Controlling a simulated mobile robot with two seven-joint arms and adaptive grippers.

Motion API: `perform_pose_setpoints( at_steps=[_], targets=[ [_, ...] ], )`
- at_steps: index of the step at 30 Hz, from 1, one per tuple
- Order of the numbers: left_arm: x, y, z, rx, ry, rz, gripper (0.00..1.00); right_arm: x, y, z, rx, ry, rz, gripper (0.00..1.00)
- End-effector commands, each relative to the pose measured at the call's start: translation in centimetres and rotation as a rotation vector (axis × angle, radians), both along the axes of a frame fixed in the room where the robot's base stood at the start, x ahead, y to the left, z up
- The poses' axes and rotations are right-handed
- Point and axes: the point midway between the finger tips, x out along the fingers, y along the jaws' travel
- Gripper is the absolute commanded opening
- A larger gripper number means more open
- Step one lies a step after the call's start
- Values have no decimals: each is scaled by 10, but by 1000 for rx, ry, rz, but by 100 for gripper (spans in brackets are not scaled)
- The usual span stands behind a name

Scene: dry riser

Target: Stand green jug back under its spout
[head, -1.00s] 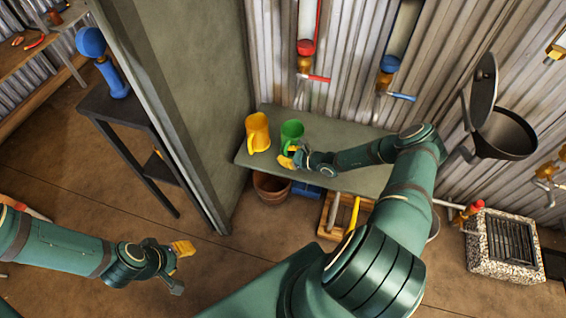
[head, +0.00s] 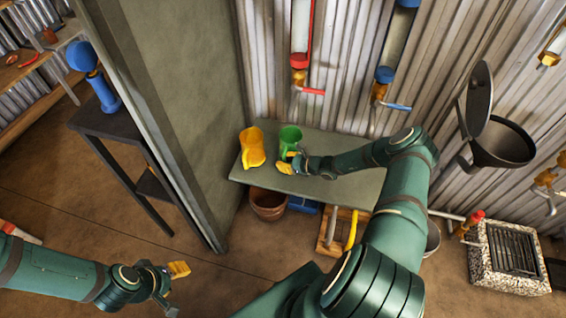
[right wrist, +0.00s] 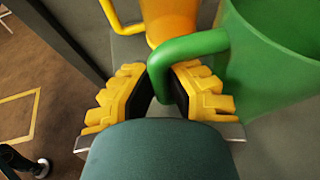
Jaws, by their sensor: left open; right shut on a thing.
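The green jug (head: 290,138) is upright at the back-left part of the grey bench, beside the yellow jug (head: 251,148). My right gripper (head: 287,166) is shut on the green jug's handle; in the right wrist view the handle (right wrist: 187,48) passes between the yellow fingers (right wrist: 170,92). I cannot tell whether the jug's base touches the bench. A red-collared spout (head: 302,84) and a blue-collared spout (head: 384,92) hang on the wall behind. My left gripper (head: 172,287) is open and empty above the floor at lower left.
The grey bench (head: 345,188) is clear to the right, partly under my right arm. A grey partition stands left of it. A clay pot (head: 267,204) and wooden crate (head: 329,243) sit below. A lidded black pot (head: 503,143) hangs at the right.

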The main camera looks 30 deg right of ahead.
Motion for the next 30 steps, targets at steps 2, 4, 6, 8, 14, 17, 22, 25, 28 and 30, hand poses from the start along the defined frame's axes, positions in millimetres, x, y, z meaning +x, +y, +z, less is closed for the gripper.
perform_pose_setpoints(
  at_steps=[2,4,6,8,14,17,22,25,28,30],
  targets=[
    [0,0,0,0,0,0,47,0,0,0,0,-1,0,0],
    [0,0,0,0,0,0,47,0,0,0,0,-1,0,0],
    [0,0,0,0,0,0,47,0,0,-1,0,-1,0,0],
    [0,0,0,0,0,0,47,0,0,-2,0,-1,0,0],
    [0,0,0,0,0,0,47,0,0,-5,0,-1,0,0],
    [0,0,0,0,0,0,47,0,0,-7,0,-1,0,0],
    [0,0,0,0,0,0,47,0,0,-8,0,0,0,0],
    [0,0,0,0,0,0,47,0,0,-9,1,0,0,0],
    [0,0,0,0,0,0,47,0,0,-9,0,1,-1,33],
    [0,0,0,0,1,0,47,0,0,-9,0,1,-1,42]
  ],
)
